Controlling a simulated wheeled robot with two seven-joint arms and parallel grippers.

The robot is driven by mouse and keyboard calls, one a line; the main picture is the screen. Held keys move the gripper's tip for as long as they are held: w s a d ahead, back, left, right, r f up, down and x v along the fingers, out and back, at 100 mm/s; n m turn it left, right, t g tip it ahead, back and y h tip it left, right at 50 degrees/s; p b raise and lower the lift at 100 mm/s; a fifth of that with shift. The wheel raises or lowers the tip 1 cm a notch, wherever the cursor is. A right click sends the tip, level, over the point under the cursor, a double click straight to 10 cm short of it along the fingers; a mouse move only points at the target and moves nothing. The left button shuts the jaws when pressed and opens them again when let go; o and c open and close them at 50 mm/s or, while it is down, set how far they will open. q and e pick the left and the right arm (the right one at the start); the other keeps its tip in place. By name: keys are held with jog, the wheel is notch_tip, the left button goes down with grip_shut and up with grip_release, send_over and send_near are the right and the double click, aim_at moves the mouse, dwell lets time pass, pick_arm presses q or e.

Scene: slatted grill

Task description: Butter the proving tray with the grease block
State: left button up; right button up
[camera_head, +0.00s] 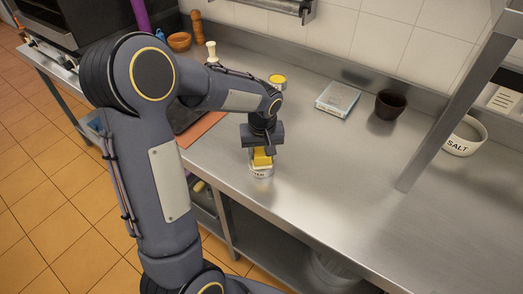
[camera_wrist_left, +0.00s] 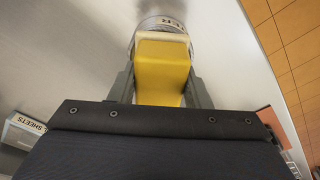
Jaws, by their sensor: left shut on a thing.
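My left gripper (camera_head: 263,150) points down over the steel counter and is shut on a yellow grease block (camera_head: 262,159). The block also fills the middle of the left wrist view (camera_wrist_left: 162,68), between the two fingers. Its lower end is at the mouth of a pale round tin (camera_head: 262,173) with dark lettering near the counter's front edge. The tin's rim shows in the left wrist view (camera_wrist_left: 163,22). I cannot tell whether the block touches the tin. A dark flat tray-like thing (camera_head: 187,115) lies mostly hidden behind my left arm; I cannot tell if it is the proving tray.
An orange board (camera_head: 203,129) lies left of the gripper. A yellow-topped tin (camera_head: 277,80) stands behind. A white box (camera_head: 338,98), a dark brown cup (camera_head: 390,105) and a salt bowl (camera_head: 464,137) are to the right, near a slanted metal post (camera_head: 455,115). The counter's middle is clear.

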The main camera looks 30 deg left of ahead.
aim_at(261, 150)
pick_arm(q)
jog(key=shift+s, duration=0.1)
jog(key=shift+r+p, duration=2.45)
jog(key=shift+r, duration=1.05)
jog(key=shift+f, duration=0.1)
